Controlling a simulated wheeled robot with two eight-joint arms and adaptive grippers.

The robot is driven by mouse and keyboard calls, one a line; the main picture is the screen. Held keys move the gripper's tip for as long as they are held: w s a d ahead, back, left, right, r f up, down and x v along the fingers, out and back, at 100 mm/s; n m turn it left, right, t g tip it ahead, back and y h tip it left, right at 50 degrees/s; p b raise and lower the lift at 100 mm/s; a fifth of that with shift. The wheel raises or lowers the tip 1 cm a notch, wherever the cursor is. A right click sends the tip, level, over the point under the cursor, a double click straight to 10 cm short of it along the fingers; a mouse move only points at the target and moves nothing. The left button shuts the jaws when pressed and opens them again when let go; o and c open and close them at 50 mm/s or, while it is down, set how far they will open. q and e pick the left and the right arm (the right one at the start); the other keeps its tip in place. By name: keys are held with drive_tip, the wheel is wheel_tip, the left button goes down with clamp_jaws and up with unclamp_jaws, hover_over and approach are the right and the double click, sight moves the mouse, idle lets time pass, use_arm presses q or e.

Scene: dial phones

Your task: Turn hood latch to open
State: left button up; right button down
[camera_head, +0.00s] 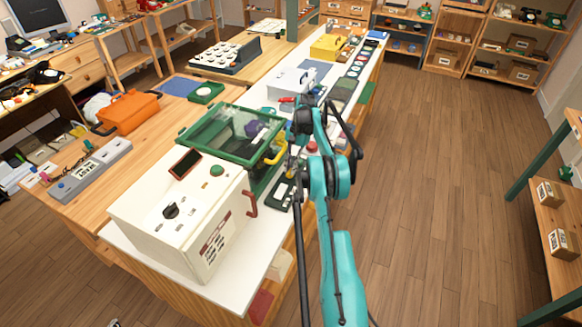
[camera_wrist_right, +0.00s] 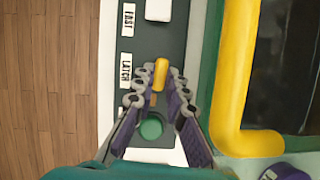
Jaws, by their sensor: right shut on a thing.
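The hood (camera_head: 232,128) is a green-framed clear box with a yellow handle (camera_head: 277,150); it stands on the white bench top. In the right wrist view, the yellow hood latch (camera_wrist_right: 161,72) is a small upright lever on a dark green panel (camera_wrist_right: 152,42), beside a label reading LATCH (camera_wrist_right: 125,70). My right gripper (camera_wrist_right: 160,80) is shut on the latch, one finger on each side. In the head view the right gripper (camera_head: 291,168) is beside the hood and partly hidden by its own arm. My left gripper is not in view.
A round green button (camera_wrist_right: 151,127) sits just below the latch on the panel. The hood's yellow handle (camera_wrist_right: 232,90) runs close on the right. A white machine with a dark knob (camera_head: 185,205) stands in front of the hood. The floor (camera_head: 430,180) to the right is clear.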

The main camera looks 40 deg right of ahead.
drive_tip(key=c, duration=1.5)
unclamp_jaws()
drive_tip(key=shift+c, duration=0.2)
